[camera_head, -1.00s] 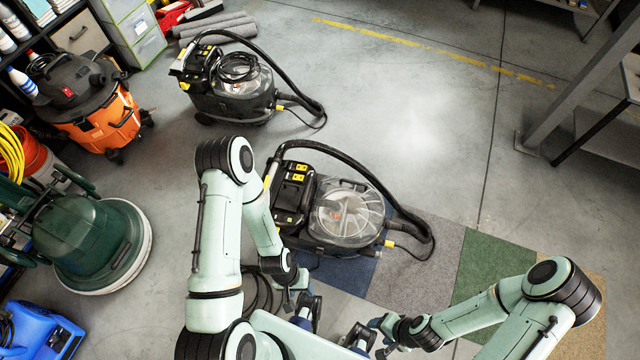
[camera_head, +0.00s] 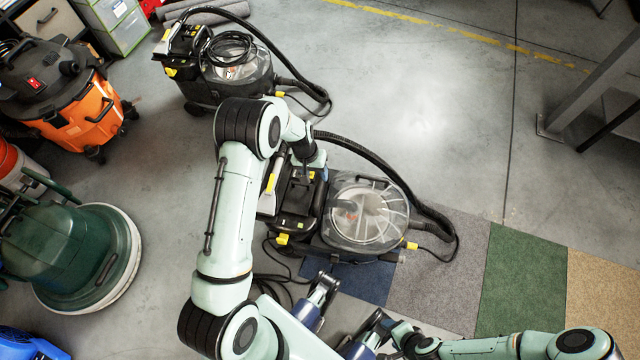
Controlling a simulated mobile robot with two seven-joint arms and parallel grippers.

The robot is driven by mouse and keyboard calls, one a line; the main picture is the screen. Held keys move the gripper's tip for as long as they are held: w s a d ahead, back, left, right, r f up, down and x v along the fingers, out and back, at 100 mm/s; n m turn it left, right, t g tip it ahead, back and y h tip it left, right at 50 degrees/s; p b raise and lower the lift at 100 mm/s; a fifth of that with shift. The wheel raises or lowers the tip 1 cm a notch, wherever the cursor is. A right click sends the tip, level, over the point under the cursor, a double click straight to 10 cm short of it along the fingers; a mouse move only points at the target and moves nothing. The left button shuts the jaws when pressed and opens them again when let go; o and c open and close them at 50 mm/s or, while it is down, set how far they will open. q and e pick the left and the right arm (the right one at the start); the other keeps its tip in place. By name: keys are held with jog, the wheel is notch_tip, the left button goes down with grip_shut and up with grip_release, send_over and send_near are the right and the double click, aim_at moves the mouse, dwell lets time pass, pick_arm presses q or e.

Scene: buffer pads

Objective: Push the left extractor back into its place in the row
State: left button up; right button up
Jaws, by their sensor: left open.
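Two black extractors with clear tanks and black hoses stand on the floor. The farther extractor (camera_head: 238,72) is at upper left on bare concrete. The nearer extractor (camera_head: 368,212) stands at the centre, by the edge of a row of carpet tiles (camera_head: 440,285). Which one the task calls left I cannot tell. My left gripper (camera_head: 306,174) is open, pointing down over the black rear part of the nearer extractor. Its fingertips are small, and I cannot tell whether they touch. My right gripper (camera_head: 378,328) is low in the picture, in front of the nearer extractor, its jaws unclear.
An orange vacuum (camera_head: 80,115) and a green floor machine (camera_head: 75,255) stand at left. A grey rack post (camera_head: 590,90) is at right. A black cable (camera_head: 270,280) lies beside the nearer extractor. Concrete is clear at upper middle and right.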

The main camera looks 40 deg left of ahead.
aim_at(319, 185)
pick_arm(q)
jog(key=f, duration=0.2)
jog(key=d+f+b, duration=0.1)
jog(key=f, duration=0.4)
jog(key=shift+w+d, duration=0.15)
jog(key=shift+w, duration=0.15)
pick_arm(e)
jog(key=shift+w+d+f+t, duration=0.2)
jog(key=shift+w+d+f, duration=0.1)
jog(key=shift+w+f, duration=0.25)
jog(key=shift+w+d+f+t, duration=0.25)
jog(key=shift+w+f, duration=0.1)
jog(key=shift+w, duration=0.25)
pick_arm(q)
grip_shut()
